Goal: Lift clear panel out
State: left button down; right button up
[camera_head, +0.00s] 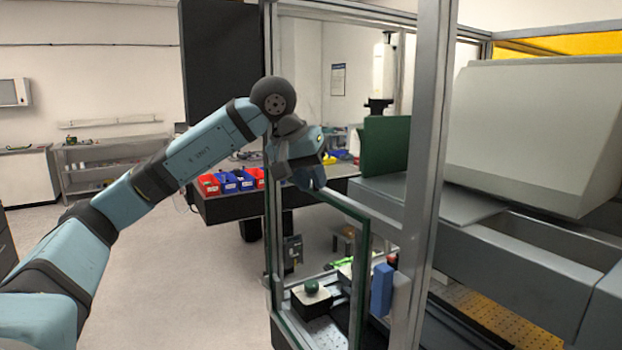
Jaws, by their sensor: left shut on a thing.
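The clear panel (345,208) is a see-through sheet with dark green edges, standing upright at a slant in the open front of the metal-framed enclosure (424,170). Its lower part reaches down toward the enclosure floor, and I cannot tell whether it still touches the frame there. My left gripper (312,184) is at the panel's upper edge, near its left end, and is shut on it. The fingertips are small and partly hidden by the gripper body. My right gripper is not in view.
Metal posts stand close right of and behind my left gripper. Inside the enclosure are a block with a green knob (311,287) and a blue block (381,290). A large grey machine housing (535,130) fills the right. Red and blue bins (228,182) sit behind. Floor at left is open.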

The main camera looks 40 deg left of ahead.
pick_arm(q)
notch_tip(320, 180, up, 14)
jog(key=p, duration=0.7)
jog(key=shift+f, duration=0.25)
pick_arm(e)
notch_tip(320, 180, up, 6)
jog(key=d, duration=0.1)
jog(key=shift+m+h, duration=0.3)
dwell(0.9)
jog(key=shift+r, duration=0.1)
pick_arm(q)
jog(key=shift+s, duration=0.1)
jog(key=s+a+r+b, duration=0.2)
jog(key=s+a, duration=0.1)
jog(key=s, duration=0.8)
jog(key=shift+s+a, duration=0.2)
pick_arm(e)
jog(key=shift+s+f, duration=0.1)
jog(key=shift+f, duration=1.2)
